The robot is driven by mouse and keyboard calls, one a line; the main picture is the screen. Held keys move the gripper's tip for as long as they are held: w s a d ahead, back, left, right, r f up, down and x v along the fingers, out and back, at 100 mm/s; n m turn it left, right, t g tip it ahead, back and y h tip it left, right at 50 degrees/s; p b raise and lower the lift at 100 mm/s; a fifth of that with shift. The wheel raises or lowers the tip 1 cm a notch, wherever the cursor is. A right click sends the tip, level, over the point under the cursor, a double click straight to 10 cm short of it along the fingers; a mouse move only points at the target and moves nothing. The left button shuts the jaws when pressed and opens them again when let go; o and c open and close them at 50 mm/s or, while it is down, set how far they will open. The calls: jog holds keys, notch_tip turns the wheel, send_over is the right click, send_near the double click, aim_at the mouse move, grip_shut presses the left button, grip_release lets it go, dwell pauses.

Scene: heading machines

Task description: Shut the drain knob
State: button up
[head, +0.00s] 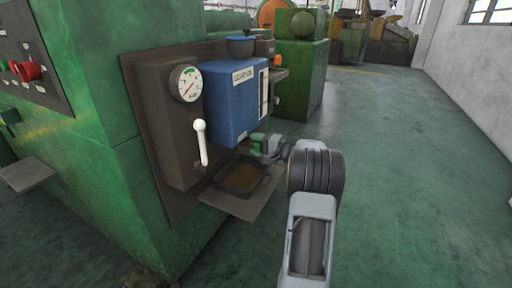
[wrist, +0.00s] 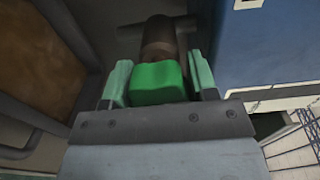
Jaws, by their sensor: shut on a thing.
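The drain knob (wrist: 158,84) is a bright green block on the end of a dark brown stem (wrist: 158,38) in the wrist view. My gripper (wrist: 160,72) is shut on it, with one pale green finger on each side. In the head view my gripper (head: 258,143) is at the lower right corner of the blue tank (head: 229,103). The knob cannot be told apart clearly from the fingers there.
A dark tray (head: 243,193) with brown contents sits on a ledge below the tank. A white-handled lever (head: 201,142) and a round gauge (head: 186,84) are to the left on the panel. The green floor (head: 410,190) at right is clear.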

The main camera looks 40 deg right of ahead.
jog(key=shift+a+f, duration=0.1)
jog(key=shift+f, duration=0.05)
jog(key=o, duration=0.9)
jog(key=shift+o, duration=0.2)
